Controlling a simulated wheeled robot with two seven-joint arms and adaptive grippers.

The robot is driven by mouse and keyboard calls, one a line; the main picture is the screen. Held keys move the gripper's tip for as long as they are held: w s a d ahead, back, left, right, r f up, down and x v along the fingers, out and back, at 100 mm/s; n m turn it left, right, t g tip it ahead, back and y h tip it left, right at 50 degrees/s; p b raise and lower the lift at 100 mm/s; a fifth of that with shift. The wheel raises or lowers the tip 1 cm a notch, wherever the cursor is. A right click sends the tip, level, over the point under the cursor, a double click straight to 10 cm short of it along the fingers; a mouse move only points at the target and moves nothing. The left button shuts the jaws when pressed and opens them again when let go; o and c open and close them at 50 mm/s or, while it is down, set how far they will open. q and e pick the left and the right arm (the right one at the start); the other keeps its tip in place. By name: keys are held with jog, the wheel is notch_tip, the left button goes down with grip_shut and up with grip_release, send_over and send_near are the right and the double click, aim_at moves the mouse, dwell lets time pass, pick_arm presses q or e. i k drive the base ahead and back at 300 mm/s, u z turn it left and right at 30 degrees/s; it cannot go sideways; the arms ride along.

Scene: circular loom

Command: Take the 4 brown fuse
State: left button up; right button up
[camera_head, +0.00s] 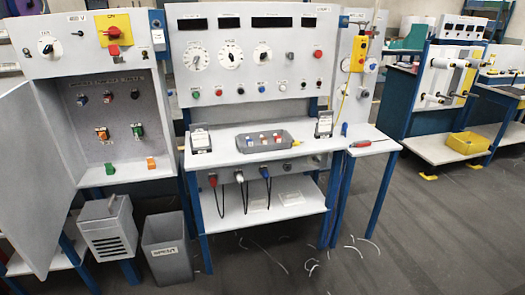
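No clearly brown fuse can be made out at this size. A grey tray (292,145) on the white workbench (225,158) holds several small pieces with reddish, white and bluish parts. They are too small to tell if they are fuses. The open cabinet (65,112) on the left has several small coloured parts on its back wall. A green block (110,169) and an orange block (151,163) are on its bottom ledge. Neither of my grippers is in view.
The cabinet door (28,175) stands open at the left. A grey bin (168,262) and a vented grey box (109,232) stand below the cabinet. A red-handled screwdriver (362,144) lies on the bench's right end. The right foreground floor is mostly clear, with scattered white scraps.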

aim_at(264, 140)
jog(key=z, duration=0.6)
jog(key=i, duration=0.6)
jog(key=z, duration=0.7)
jog(key=i, duration=1.75)
jog(key=u, duration=1.2)
jog(key=i, duration=0.7)
jog(key=u, duration=0.65)
